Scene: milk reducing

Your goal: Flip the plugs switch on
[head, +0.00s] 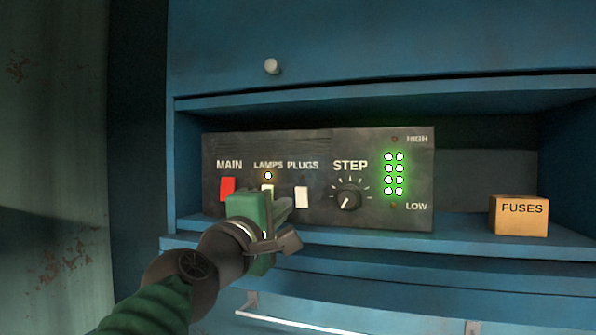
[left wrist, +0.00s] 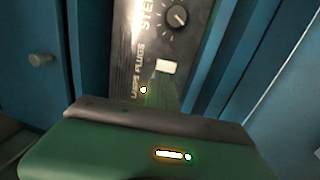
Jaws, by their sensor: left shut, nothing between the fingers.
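The white PLUGS switch (head: 301,197) is on the front of a dark control panel (head: 312,222), below its label, and no lit lamp shows above it. The PLUGS switch also shows in the left wrist view (left wrist: 166,66), just beyond my gripper. My left gripper (head: 280,206) is shut and empty. It is in front of the panel, just left of the PLUGS switch, and covers the lower part of the white LAMPS switch (head: 268,187). Whether it touches the panel cannot be told. My right gripper is not in view.
A lit lamp (head: 268,175) shows above the LAMPS switch. A red MAIN switch (head: 227,188) is at left, the STEP knob (head: 348,199) and green-lit lights (head: 394,174) at right. An orange FUSES box (head: 519,216) stands right on the blue shelf (head: 460,236).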

